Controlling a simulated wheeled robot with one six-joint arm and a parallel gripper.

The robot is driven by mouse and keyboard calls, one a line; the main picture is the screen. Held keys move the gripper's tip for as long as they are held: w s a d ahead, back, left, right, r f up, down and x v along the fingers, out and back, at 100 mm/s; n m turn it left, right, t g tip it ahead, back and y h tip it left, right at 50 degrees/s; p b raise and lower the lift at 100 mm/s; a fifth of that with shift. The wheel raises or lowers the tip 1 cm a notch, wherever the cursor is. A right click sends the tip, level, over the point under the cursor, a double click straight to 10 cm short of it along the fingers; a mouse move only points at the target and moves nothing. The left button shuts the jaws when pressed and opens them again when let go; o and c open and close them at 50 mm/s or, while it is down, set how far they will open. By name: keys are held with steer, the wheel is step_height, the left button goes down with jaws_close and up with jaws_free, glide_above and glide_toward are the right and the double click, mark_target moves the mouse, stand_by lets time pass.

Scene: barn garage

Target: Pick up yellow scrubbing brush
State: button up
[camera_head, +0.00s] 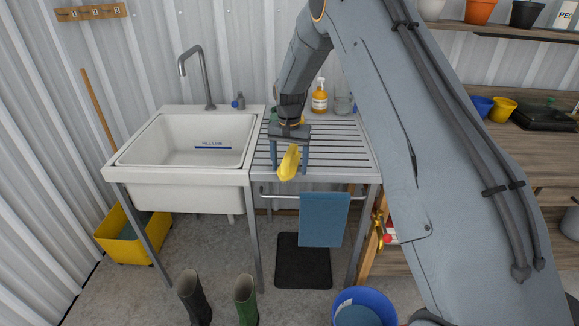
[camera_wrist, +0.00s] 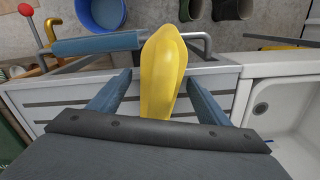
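The yellow scrubbing brush (camera_head: 288,163) is at the front edge of the slatted drainboard, right of the sink. In the wrist view the brush (camera_wrist: 163,75) stretches lengthwise between my two blue-grey fingers, its far end reaching over the drainboard's front edge. My gripper (camera_head: 290,170) is open and points down, with one finger on each side of the brush. In the wrist view my gripper (camera_wrist: 157,82) shows a clear gap between each finger and the brush. The brush's bristles are not visible.
The drainboard (camera_head: 340,155) adjoins the white sink (camera_head: 152,177). A soap bottle (camera_head: 320,98) and a glass jar (camera_head: 343,103) stand at its back. A blue towel (camera_head: 324,220) hangs from the front rail. Boots (camera_head: 246,300) and a blue bucket (camera_head: 364,300) are on the floor.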

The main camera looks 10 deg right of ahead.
steer(key=c, duration=1.1)
steer(key=shift+r, duration=0.1)
